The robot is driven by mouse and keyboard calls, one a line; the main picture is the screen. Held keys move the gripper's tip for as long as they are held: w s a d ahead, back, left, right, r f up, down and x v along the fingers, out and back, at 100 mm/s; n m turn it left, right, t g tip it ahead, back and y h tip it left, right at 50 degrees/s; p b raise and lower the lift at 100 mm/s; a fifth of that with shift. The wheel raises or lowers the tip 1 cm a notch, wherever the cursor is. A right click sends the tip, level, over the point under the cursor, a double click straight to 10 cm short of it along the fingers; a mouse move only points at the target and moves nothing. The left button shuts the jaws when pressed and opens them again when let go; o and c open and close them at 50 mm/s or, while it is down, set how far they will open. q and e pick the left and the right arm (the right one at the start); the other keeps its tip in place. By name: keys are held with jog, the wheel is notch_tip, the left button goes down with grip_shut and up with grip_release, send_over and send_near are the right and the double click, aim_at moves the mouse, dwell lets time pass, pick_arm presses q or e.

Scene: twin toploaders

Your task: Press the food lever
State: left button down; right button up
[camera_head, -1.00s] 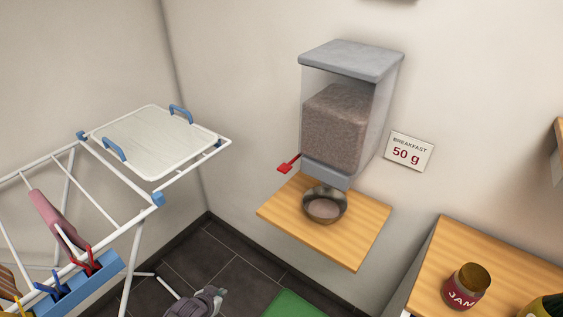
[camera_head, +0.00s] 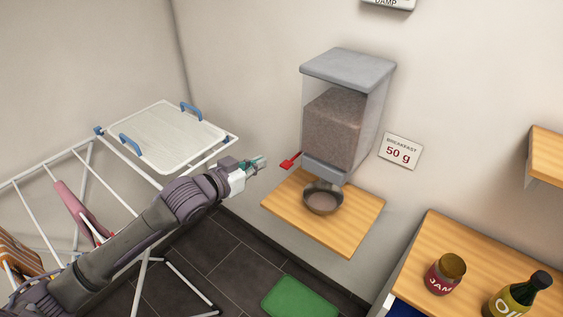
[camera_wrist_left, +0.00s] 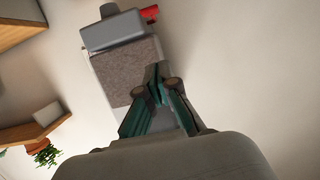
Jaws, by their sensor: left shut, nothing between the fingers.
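The food dispenser (camera_head: 338,120) is a clear box of brown kibble with a grey lid, mounted on the wall. Its red lever (camera_head: 290,161) sticks out at the lower left; it also shows in the left wrist view (camera_wrist_left: 150,13). A metal bowl (camera_head: 322,198) stands under the spout on a wooden shelf (camera_head: 347,232), with some food in it. My left gripper (camera_head: 262,162) is shut and empty, just left of the lever and apart from it. In the left wrist view its fingers (camera_wrist_left: 157,80) overlap the dispenser. My right gripper is not in view.
A white drying rack (camera_head: 140,180) with a tray (camera_head: 165,137) on it stands at left, close to my left arm. A sign (camera_head: 401,151) reads "BREAKFAST 50 g". A jam jar (camera_head: 446,273) and an oil bottle (camera_head: 517,295) stand on the right counter (camera_head: 470,250).

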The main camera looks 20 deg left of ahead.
pick_arm(q)
jog(key=w+d+f+p, duration=0.3)
jog(key=w+f, duration=0.3)
jog(key=w, duration=0.3)
jog(key=shift+d+f, duration=0.15)
jog(key=shift+f, duration=0.05)
jog(key=shift+w, duration=0.1)
dwell(0.3)
